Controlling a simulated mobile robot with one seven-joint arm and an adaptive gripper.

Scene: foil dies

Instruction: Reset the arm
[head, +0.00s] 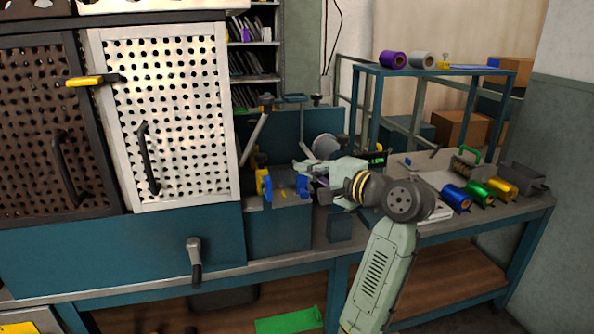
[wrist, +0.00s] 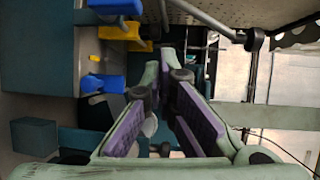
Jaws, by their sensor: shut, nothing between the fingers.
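My gripper (head: 312,180) is held over the workbench, just right of a blue and yellow fixture (head: 283,187). In the wrist view its pale green fingers with purple pads (wrist: 165,82) converge at the tips. It is shut, with nothing held in it. My arm reaches up from the lower right and bends left at the elbow. Blue and yellow parts of the fixture show at the upper left of the wrist view (wrist: 118,18). The exact gap between the gripper and the fixture is hard to tell.
A white perforated door (head: 165,115) with a black handle is at the left. Blue (head: 455,198), green (head: 481,192) and gold (head: 502,188) foil rolls lie on the bench (head: 530,207) at right. A blue rack (head: 365,110) carries purple and silver rolls.

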